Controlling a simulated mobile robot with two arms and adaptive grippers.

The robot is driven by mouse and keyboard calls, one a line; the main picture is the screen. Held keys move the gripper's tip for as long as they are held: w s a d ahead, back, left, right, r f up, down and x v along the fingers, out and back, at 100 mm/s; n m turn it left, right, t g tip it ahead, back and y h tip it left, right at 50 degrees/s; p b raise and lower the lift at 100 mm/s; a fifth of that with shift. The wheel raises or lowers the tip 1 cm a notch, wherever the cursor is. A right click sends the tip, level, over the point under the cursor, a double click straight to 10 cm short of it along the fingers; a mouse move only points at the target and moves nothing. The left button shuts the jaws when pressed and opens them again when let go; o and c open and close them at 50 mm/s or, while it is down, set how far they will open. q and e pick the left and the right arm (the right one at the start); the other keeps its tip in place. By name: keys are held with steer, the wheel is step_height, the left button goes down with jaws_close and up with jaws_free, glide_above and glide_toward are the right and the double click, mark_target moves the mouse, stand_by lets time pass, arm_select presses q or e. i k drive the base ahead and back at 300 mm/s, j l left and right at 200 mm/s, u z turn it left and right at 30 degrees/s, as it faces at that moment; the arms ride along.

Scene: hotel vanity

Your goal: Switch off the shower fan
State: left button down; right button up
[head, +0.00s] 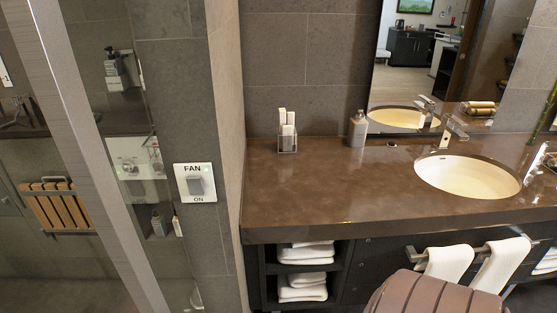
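The fan switch (195,183) is a white square plate with a grey rocker in its middle. It is mounted on the narrow grey tiled wall between the shower glass and the vanity, left of the picture's middle. The plate reads "FAN" above the rocker and "ON" below it. Nothing covers the switch. I see neither of my grippers in the head view.
The brown vanity counter (330,190) stands to the right, its left end by the wall corner. It carries a clear holder (287,140), a bottle (357,130) and a sink (467,176). A striped padded seat (435,296) stands in front. Shower glass is at left.

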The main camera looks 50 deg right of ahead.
mark_target(196, 186)
steer(key=z, duration=1)
